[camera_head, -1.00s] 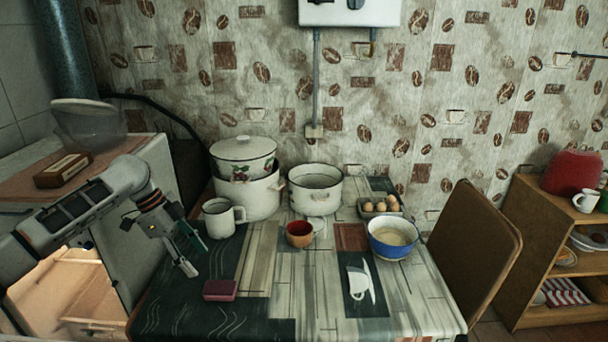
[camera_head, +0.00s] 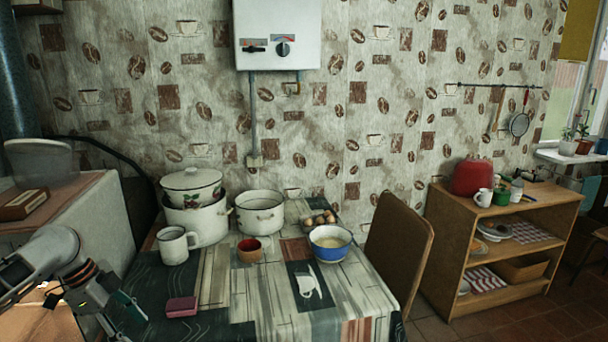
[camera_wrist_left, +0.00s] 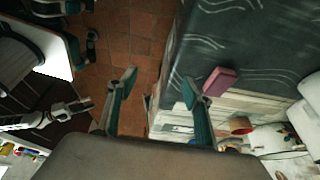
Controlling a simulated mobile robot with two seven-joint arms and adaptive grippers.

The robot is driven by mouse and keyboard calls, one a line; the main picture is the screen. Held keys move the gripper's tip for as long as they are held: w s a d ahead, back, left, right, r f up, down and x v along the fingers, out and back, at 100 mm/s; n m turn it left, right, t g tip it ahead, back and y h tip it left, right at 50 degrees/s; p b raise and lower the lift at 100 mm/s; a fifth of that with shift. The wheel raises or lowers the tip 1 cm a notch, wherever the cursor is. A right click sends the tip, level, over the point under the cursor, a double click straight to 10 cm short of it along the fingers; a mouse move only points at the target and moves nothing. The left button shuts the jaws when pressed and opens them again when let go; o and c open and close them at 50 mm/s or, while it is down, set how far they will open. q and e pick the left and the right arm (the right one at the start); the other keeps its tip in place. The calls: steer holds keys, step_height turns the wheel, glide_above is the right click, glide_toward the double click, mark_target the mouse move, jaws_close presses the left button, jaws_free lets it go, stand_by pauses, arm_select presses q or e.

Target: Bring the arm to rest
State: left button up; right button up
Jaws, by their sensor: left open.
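My left gripper (camera_head: 128,312) is low at the left edge of the table, partly cut off by the bottom of the head view. In the left wrist view its two fingers (camera_wrist_left: 160,84) are spread apart with nothing between them, over the floor beside the dark table edge. What seems to be my right arm shows at the left of that view, its gripper (camera_wrist_left: 82,106) too small to read. A pink sponge-like block (camera_head: 181,306) lies on the table (camera_head: 225,333) to the right of my left gripper, apart from it.
On the table stand a white mug (camera_head: 174,246), stacked enamel pots (camera_head: 200,222), another pot (camera_head: 260,214), a red-brown cup (camera_head: 249,252), a blue bowl (camera_head: 330,246) and eggs (camera_head: 320,218). A chair (camera_head: 400,245) stands at the right, then a wooden shelf (camera_head: 448,250).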

arm_select(q)
steer(key=s+d+f+t+y, duration=0.1)
steer(key=s+d+f, duration=0.3)
steer(key=d+f, duration=0.4)
steer(key=s+d+f+t+y, duration=0.1)
steer(key=s+d+f+t, duration=0.1)
steer(key=s+d+f, duration=0.45)
steer(key=s+a+r+n+t+y, duration=0.35)
steer(key=s+a+n+y, duration=0.55)
steer(key=s, duration=0.5)
steer(key=w+d+f+n+t+h, duration=0.2)
steer(key=d+f+t+h, duration=0.1)
steer(key=d+f+h, duration=0.6)
steer(key=d+f, duration=0.3)
steer(key=d, duration=0.2)
steer(key=shift+d+f+h, duration=0.3)
steer(key=shift+d, duration=0.1)
